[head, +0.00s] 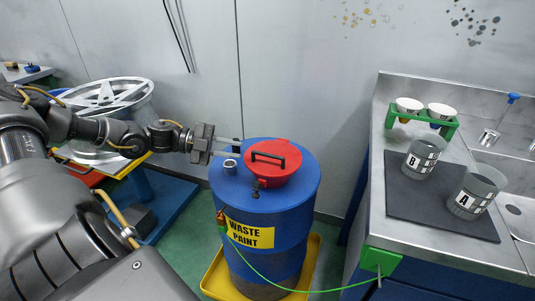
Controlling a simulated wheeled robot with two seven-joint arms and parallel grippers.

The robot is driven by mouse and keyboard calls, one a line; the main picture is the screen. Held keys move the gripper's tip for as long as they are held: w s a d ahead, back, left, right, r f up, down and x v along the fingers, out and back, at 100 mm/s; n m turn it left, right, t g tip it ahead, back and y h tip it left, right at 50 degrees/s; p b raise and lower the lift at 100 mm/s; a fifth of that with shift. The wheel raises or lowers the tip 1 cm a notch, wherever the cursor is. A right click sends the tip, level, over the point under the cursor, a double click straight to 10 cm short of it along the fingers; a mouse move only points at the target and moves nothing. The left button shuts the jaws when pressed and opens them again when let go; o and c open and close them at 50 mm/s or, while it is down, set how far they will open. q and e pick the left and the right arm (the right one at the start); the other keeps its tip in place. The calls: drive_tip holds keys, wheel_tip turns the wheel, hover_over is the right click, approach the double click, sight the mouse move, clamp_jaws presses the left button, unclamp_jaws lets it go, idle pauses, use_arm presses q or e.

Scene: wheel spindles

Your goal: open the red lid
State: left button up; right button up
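The red lid (284,168) lies flat and closed on top of the blue drum (292,212), towards the right of the drum's top. A black handle (269,159) stands up from the lid. The drum carries a yellow "WASTE PAINT" label (250,233). My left gripper (232,147) comes in from the left, at the drum's left rear edge and left of the lid's handle. Its two thin fingers are apart with a gap between them, and nothing shows between them. My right gripper is not in view.
A small grey cap (230,164) sits on the drum top beneath my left gripper. The drum stands in a yellow tray (314,262). A green cable (310,291) runs from the drum to a green clamp (381,261) on the steel counter (460,255). A wheel (108,97) stands at left.

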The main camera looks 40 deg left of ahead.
sight(260, 154)
use_arm(q)
drive_tip(key=x, duration=0.9)
drive_tip(key=shift+w+d+f, duration=0.1)
drive_tip(key=shift+w+d, duration=0.1)
drive_tip(key=shift+w, duration=0.05)
clamp_jaws()
